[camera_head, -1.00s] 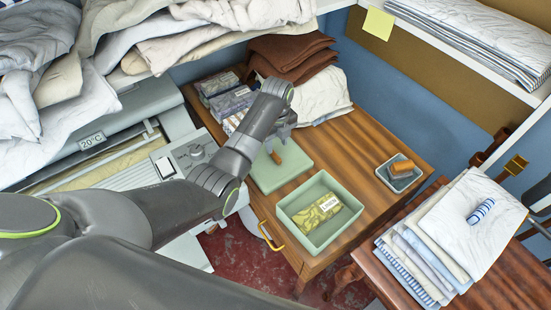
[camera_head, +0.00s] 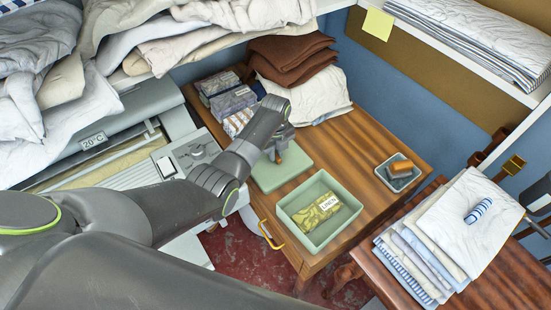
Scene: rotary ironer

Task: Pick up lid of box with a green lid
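The green lid (camera_head: 290,176) lies flat on the wooden table, just behind and left of its open green box (camera_head: 318,241). An orange-brown knob (camera_head: 279,157) stands up from the lid. The box holds a patterned packet labelled LINEN (camera_head: 320,212). My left gripper (camera_head: 278,153) is directly over the lid, with its fingertips at the knob. My arm hides part of the lid's left side, and the gap between the fingers is too small to judge. My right gripper does not show.
Patterned boxes (camera_head: 232,101) and folded brown cloths (camera_head: 290,56) stand behind the lid. A small grey tray (camera_head: 398,181) with a brown object is at the table's right. Folded linens (camera_head: 470,225) lie at the far right. The ironer (camera_head: 110,130) is at left.

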